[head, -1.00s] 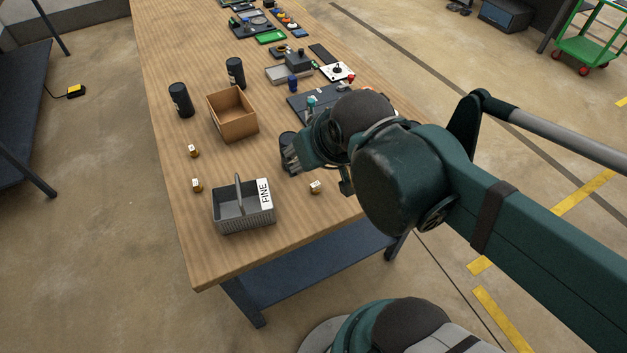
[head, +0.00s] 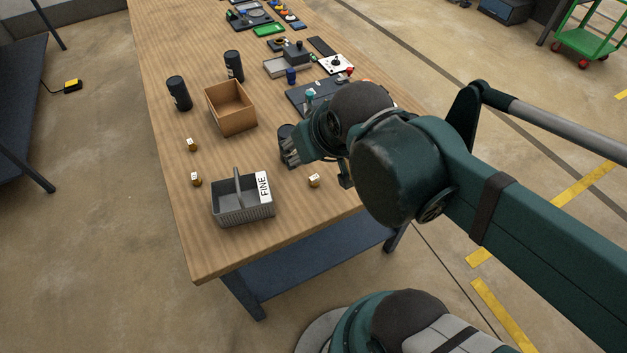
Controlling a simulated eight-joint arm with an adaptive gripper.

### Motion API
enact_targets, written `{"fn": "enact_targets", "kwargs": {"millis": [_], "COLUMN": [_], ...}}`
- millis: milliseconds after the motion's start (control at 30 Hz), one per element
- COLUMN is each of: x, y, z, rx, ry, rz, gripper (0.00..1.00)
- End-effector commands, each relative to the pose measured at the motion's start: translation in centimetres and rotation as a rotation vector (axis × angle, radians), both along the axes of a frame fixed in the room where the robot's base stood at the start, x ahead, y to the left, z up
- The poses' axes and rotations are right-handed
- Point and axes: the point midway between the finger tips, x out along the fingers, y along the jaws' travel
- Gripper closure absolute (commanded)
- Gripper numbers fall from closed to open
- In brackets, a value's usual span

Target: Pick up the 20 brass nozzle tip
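Three small brass nozzle tips with white labelled tops stand on the wooden table. Two are on the left, a farther one (head: 192,145) and a nearer one (head: 196,180). A third (head: 314,181) stands right of the grey basket. The numbers on their tops are too small to read. My gripper (head: 291,152) is above the table, up and to the left of the third tip in the picture and apart from it. Its fingers are small and partly merged with a dark cylinder (head: 285,133) behind, so their opening is unclear.
A grey basket (head: 230,211) with a handle and a "FINE" label stands near the front edge. Dark trays and tools crowd the far right. The wooden table (head: 165,50) is clear at far left.

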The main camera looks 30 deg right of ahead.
Motion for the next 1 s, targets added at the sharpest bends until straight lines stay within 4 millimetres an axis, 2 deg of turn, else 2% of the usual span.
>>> {"fn": "enact_targets", "kwargs": {"millis": [200, 300, 767, 1000], "x": [0.00, 0.00, 0.12, 0.70], "y": [0.00, 0.00, 0.04, 0.09], "z": [0.00, 0.00, -0.06, -0.60], "rx": [0.000, 0.000, -0.017, -0.108], "ry": [0.000, 0.000, 0.010, 0.062], "rz": [0.000, 0.000, 0.021, 0.130], "gripper": [0.61, 0.73, 0.73, 0.73]}}
